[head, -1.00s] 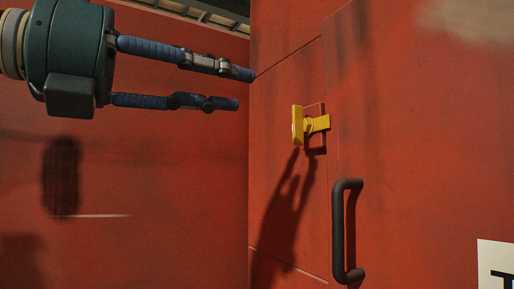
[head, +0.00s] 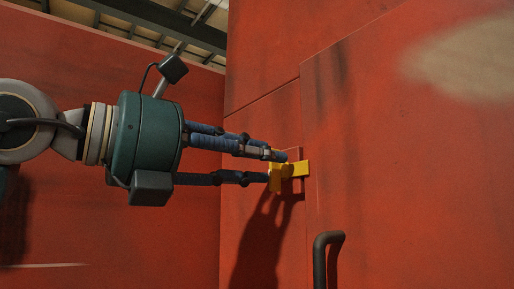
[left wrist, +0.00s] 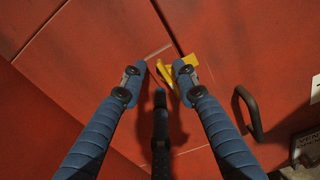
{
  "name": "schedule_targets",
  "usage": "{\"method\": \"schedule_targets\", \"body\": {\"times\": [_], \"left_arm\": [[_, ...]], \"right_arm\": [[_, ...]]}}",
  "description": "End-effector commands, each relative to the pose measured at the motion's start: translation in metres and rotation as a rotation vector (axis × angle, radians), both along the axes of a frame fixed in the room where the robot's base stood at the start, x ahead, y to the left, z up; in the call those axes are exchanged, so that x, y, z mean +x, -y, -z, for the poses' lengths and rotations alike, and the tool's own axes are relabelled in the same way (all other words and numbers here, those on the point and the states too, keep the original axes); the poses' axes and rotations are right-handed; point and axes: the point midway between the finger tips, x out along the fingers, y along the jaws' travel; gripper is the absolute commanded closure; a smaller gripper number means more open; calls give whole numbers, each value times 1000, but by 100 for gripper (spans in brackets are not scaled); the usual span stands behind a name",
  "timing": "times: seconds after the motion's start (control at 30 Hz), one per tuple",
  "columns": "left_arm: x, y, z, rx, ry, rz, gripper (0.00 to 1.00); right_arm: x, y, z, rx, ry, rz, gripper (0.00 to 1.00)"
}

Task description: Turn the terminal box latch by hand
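The yellow latch (head: 296,170) is a small T-shaped piece on the red panel, next to a door seam. In the left wrist view the latch (left wrist: 168,77) shows between and beyond the fingertips, partly behind the right-hand finger. My left gripper (head: 274,166) reaches in from the left with blue fingers spread, its tips at the latch, one above and one below. In the left wrist view the fingers of the gripper (left wrist: 160,74) stand apart, with a gap between the left-hand finger and the latch. I cannot tell whether any finger touches it. My right gripper is not in view.
A dark bar handle (head: 321,262) stands out from the red door (head: 400,170) below and right of the latch. It also shows in the left wrist view (left wrist: 250,112), right of the fingers. A red wall (head: 60,80) stands on the left.

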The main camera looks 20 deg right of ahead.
Motion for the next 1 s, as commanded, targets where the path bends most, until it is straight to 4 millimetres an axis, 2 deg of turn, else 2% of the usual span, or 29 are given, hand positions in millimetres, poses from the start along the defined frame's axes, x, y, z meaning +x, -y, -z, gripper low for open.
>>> {"method": "schedule_targets", "body": {"times": [0.1,0.3,0.47,0.77,1.0], "left_arm": [[1,3,0,-1,0,1,70],[1,3,0,-1,0,1,70],[1,3,0,-1,0,1,100],[1,2,0,-5,-10,0,100],[2,1,1,-37,-91,-1,100]], "right_arm": [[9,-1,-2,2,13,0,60],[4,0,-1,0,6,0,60],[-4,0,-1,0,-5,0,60],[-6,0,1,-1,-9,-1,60],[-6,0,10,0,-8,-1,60]]}}
